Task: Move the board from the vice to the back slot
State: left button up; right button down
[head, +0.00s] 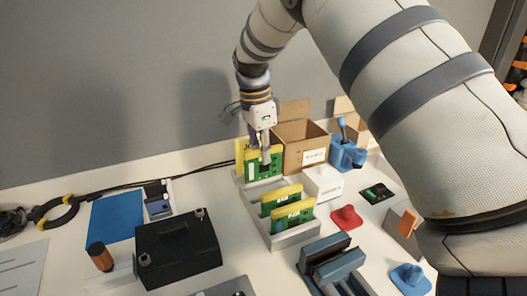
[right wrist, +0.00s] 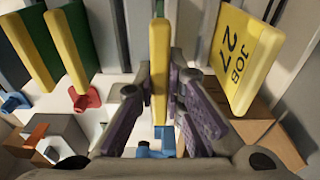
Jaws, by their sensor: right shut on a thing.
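My right gripper (head: 264,150) is shut on a green board with a yellow top edge (head: 262,167). It holds the board upright at the back end of the pale grey slotted rack (head: 295,239). I cannot tell whether its lower edge is seated. In the right wrist view the board's yellow edge (right wrist: 160,60) stands between the fingers (right wrist: 160,105). Two more green boards (head: 282,197) (head: 293,217) stand in the rack nearer the front. The blue-grey vice (head: 333,262) at the front shows no board in its jaws. My left gripper is not in view.
A yellow "JOB 27" card (right wrist: 240,60) stands just behind the held board. An open cardboard carton (head: 302,143), a white box (head: 322,184) and a blue tool (head: 346,152) are to the right. A black case (head: 178,250) lies left of the rack.

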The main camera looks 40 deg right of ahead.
aim_at(265, 178)
jog(key=shift+f, duration=0.15)
jog(key=shift+f, duration=2.15)
jog(key=c, duration=1.6)
grip_release()
jog(key=r, duration=0.4)
jog(key=a+r, duration=0.1)
jog(key=r, duration=0.7)
jog(key=shift+w+a, duration=0.2)
